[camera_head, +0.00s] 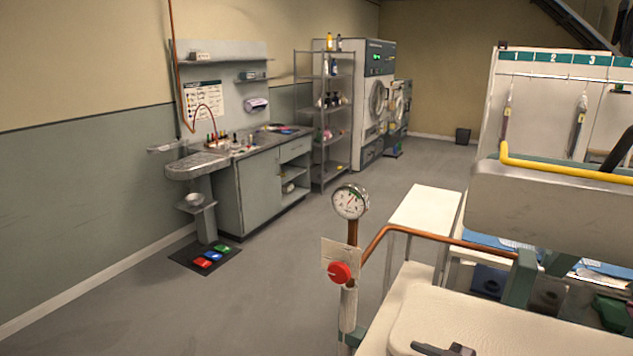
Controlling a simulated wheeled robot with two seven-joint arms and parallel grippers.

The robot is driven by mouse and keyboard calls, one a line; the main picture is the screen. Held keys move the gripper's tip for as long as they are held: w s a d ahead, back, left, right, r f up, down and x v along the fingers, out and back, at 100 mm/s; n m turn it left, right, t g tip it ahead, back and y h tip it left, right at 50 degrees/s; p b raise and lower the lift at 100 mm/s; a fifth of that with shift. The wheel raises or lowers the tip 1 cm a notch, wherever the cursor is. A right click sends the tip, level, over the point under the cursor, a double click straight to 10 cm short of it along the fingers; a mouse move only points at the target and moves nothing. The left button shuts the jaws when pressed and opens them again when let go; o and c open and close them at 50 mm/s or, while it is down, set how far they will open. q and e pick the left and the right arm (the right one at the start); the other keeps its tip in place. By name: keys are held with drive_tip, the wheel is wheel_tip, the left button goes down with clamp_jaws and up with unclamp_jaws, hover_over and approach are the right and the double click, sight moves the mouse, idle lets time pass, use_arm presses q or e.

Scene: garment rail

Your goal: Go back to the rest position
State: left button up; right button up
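Neither of my grippers can be made out in the head view, and no arm of mine is clearly seen. A dark piece (443,349) shows at the bottom edge over the pale padded board (490,325); it is cut off, and I cannot tell what it is. The task names no object. A rail with a green strip numbered 1, 2, 3 (553,57) stands at the right, with hangings in pale covers (506,115) below it.
A pressing machine (550,195) with a yellow bar fills the right. A gauge (350,202) and red knob (340,272) stand on a post before it. A sink counter (262,185), shelf rack (333,120) and washer (375,100) line the left wall. Open floor lies between.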

drive_tip(key=s+a+f+m+h, duration=0.3)
drive_tip(key=s+f+h, duration=0.1)
drive_tip(key=s+h, duration=0.15)
drive_tip(key=s+d+m+g+h, duration=0.2)
drive_tip(key=s+m+g+h, duration=0.4)
drive_tip(key=s, duration=1.3)
wheel_tip(320, 180, down, 30)
drive_tip(key=s+g+y+b, duration=0.1)
drive_tip(key=s+g+b, duration=0.1)
use_arm(q)
drive_tip(key=f, duration=0.1)
drive_tip(key=s+f+b, duration=0.1)
drive_tip(key=f, duration=0.1)
drive_tip(key=shift+s+a+f, duration=0.1)
drive_tip(key=shift+s+f, duration=0.05)
drive_tip(key=shift+f, duration=0.1)
use_arm(e)
drive_tip(key=s+d+f+n+g, duration=0.1)
drive_tip(key=s+d+f, duration=0.2)
drive_tip(key=s+f, duration=1.7)
drive_tip(key=shift+d+f, duration=0.2)
drive_tip(key=shift+f, duration=0.35)
